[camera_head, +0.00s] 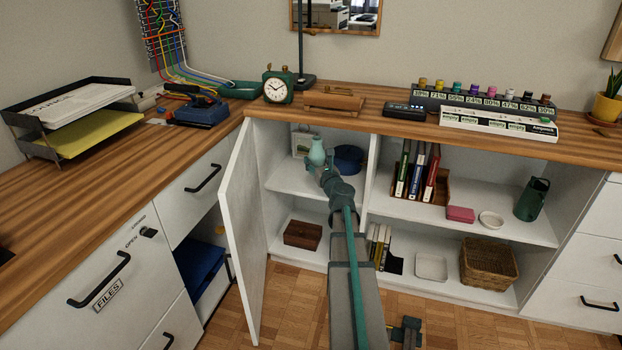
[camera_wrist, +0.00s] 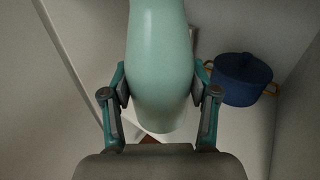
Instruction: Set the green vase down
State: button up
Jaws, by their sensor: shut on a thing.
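The green vase (camera_head: 317,150), pale and smooth, is inside the left cabinet compartment, at the upper shelf (camera_head: 287,180). It fills the middle of the wrist view (camera_wrist: 160,50). My gripper (camera_head: 318,167) is shut on the vase, with one finger pad on each side of it in the wrist view (camera_wrist: 160,88). The vase looks about upright in the head view. My gripper hides its lower part there, so I cannot tell whether its base touches the shelf.
A blue pot (camera_head: 348,158) stands close on the vase's right, also in the wrist view (camera_wrist: 240,78). A pale framed item (camera_head: 301,143) is on its left. The open white door (camera_head: 245,230) stands left of my arm. A divider (camera_head: 371,175) bounds the right. The front shelf has bare room.

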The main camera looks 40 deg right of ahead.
jog(key=w+d+f+b, duration=0.1)
jog(key=w+f, duration=0.1)
jog(key=w, duration=0.1)
jog(key=w+d+f+b, duration=0.2)
jog(key=w+f, duration=0.1)
jog(key=w+d+f+b, duration=0.1)
jog(key=w+f+b, duration=0.1)
jog(key=w, duration=0.1)
jog(key=shift+w+d+f, duration=0.3)
jog(key=shift+d+f, duration=0.05)
jog(key=f, duration=0.1)
jog(key=f+b, duration=0.1)
jog(key=w+f+b, duration=0.1)
jog(key=shift+d+f, duration=0.25)
jog(key=shift+f, duration=0.05)
jog(key=shift+f+b, duration=0.3)
jog(key=shift+f, duration=0.05)
jog(key=shift+f, duration=0.2)
jog(key=o, duration=1.4)
jog(key=shift+c, duration=0.2)
